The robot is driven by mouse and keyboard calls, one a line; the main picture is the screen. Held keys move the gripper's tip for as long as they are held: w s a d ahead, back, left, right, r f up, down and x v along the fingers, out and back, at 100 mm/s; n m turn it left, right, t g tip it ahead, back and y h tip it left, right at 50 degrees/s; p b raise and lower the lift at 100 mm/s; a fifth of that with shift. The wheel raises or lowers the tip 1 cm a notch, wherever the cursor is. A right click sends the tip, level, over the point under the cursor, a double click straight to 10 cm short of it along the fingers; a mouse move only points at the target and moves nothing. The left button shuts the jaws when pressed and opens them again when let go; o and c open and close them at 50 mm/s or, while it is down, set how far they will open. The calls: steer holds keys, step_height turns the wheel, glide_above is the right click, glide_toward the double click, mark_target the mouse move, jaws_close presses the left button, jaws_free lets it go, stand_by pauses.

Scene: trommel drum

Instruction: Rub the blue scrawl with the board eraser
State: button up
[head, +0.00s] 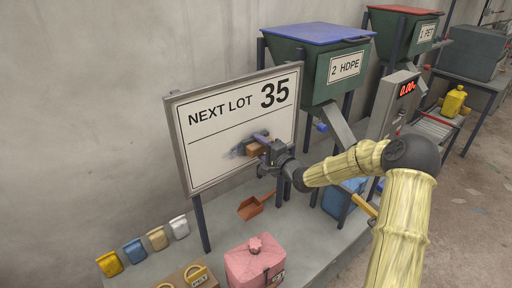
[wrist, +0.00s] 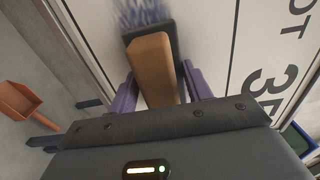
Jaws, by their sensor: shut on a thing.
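The board eraser (wrist: 152,62) has a tan wooden back and a dark felt pad. My gripper (wrist: 160,88) is shut on its tan back. In the head view my gripper (head: 268,148) is at the lower middle of the white board (head: 215,165), with the eraser (head: 254,149) at the board's face. The wrist view shows the dark pad at the board, by the blue scrawl (wrist: 143,14). In the head view the scrawl (head: 236,153) looks like a greyish-blue smudge left of the eraser, partly hidden by it. I cannot tell how firmly the pad touches.
The board reads "NEXT LOT 35" above a line. An orange scoop (head: 256,206) lies below it. A pink lidded box (head: 255,264) stands in front. Several small coloured containers (head: 134,250) line the wall at left. A green hopper (head: 330,75) stands to the right.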

mark_target(271, 134)
steer(key=shift+w+d, duration=0.2)
steer(key=shift+d, duration=0.1)
steer(key=shift+r, duration=0.1)
steer(key=shift+w+d+p, duration=0.4)
steer(key=shift+d+p, duration=0.05)
steer(key=shift+d, duration=0.15)
steer(key=shift+w+d+p, duration=0.35)
steer(key=shift+d+p, duration=0.05)
steer(key=shift+d, duration=0.15)
steer(key=shift+w+d, duration=0.25)
steer(key=shift+d, duration=0.1)
steer(key=w+d+p, duration=0.2)
steer(key=shift+d, duration=0.35)
steer(key=shift+s, duration=0.1)
